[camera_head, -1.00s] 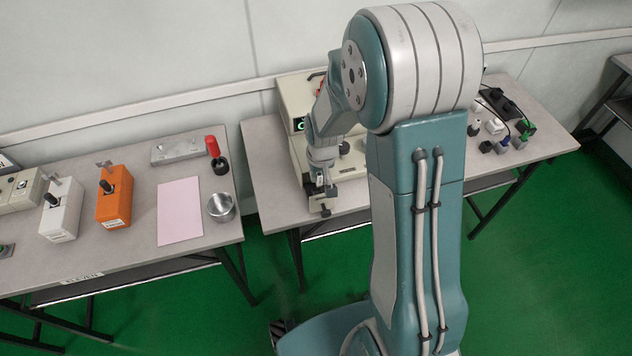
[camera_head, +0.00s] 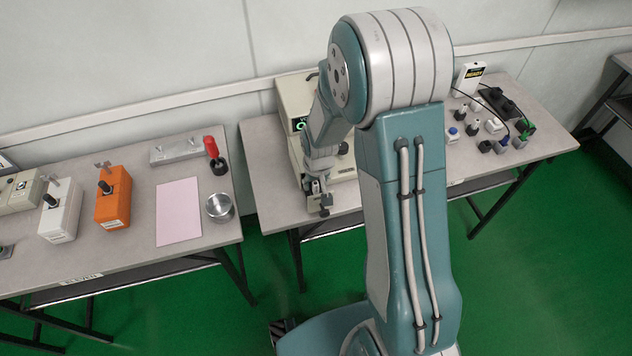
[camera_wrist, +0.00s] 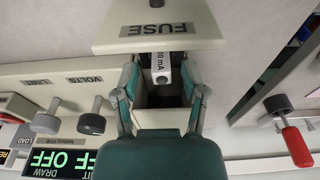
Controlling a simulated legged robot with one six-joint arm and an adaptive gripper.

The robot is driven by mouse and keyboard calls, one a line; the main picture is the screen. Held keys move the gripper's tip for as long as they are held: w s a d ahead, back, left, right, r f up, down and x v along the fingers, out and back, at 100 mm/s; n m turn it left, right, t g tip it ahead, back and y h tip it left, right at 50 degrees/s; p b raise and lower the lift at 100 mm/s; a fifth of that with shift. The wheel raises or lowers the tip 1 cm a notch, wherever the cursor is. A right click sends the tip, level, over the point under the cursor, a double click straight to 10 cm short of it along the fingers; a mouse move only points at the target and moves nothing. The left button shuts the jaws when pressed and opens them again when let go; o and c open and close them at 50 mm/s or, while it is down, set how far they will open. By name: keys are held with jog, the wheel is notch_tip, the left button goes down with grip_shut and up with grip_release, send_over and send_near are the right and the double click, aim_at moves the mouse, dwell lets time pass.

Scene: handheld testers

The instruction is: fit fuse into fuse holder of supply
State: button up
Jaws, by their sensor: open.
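The cream supply (camera_head: 292,98) stands on the middle table, partly hidden by my arm. In the wrist view its panel (camera_wrist: 65,75) shows knobs and a green-lit display. A cream part marked FUSE (camera_wrist: 158,28) is at the top of that view. A white fuse (camera_wrist: 161,69) with a partly visible mA marking stands at a dark opening (camera_wrist: 163,96) below this label. My gripper (camera_wrist: 160,88) is open, with one finger on each side of the fuse. Whether the fuse is fully seated I cannot tell. In the head view my gripper (camera_head: 320,203) is low at the supply's front.
A red-handled lever (camera_wrist: 295,142) is right of my gripper in the wrist view. On the left table are an orange box (camera_head: 113,198), a white box (camera_head: 60,210), a pink sheet (camera_head: 178,212) and a metal cup (camera_head: 220,206). Plugs and cables crowd the right table end.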

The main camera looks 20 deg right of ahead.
jog(key=s+r+t, duration=0.1)
jog(key=s+r, duration=0.4)
jog(key=r, duration=0.7)
jog(key=s+r+t, duration=0.1)
jog(key=s+r, duration=0.4)
jog(key=r, duration=0.6)
jog(key=s+r+t, duration=0.1)
jog(key=s+r, duration=0.4)
jog(key=s, duration=0.6)
jog(key=shift+r+t, duration=0.4)
